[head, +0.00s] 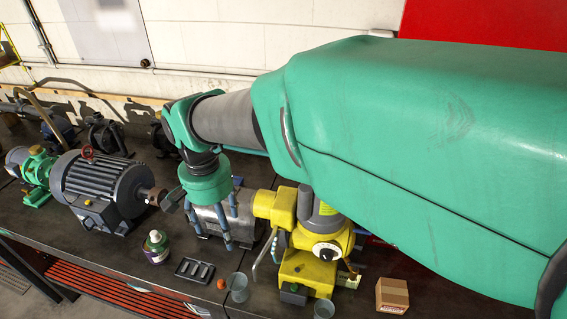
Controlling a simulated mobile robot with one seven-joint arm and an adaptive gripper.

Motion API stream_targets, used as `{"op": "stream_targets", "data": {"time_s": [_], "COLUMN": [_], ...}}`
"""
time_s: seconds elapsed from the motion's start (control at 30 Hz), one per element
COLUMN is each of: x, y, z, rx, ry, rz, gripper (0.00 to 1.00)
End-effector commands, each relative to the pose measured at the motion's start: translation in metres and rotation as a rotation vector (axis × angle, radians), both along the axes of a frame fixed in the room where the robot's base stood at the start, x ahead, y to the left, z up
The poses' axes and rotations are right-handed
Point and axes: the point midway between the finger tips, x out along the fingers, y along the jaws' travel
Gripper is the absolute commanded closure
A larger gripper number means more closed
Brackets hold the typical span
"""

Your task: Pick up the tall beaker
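Two grey, see-through cups that look like beakers stand at the bench's front: one beaker (238,288) left of the yellow machine, and another (323,308) lower right, near the picture's bottom edge. I cannot tell for sure which is the tall beaker. My gripper (214,238) points down from a green-covered wrist, above and behind the left beaker and in front of a grey motor. Its blue-grey fingers are spread apart, with nothing seen between them. Both beakers are clear of the fingers.
A yellow machine (310,255) stands right of my gripper. A large grey motor (98,187) stands left. The bench edge (110,268) is close to the bottle.

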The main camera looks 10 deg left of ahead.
Motion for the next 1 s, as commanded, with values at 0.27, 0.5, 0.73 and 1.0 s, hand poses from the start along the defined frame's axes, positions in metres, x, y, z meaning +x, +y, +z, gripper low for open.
{"op": "stream_targets", "data": {"time_s": [0.27, 0.5, 0.73, 1.0], "x": [-0.001, 0.0, 0.0, 0.0], "y": [-0.002, -0.001, 0.0, -0.001], "z": [-0.105, -0.179, -0.186, -0.19], "rx": [-0.005, -0.002, 0.001, 0.0], "ry": [0.004, 0.001, -0.001, 0.001], "rz": [0.0, 0.001, 0.0, 0.0], "gripper": [0.29, 0.29, 0.29, 0.29]}}
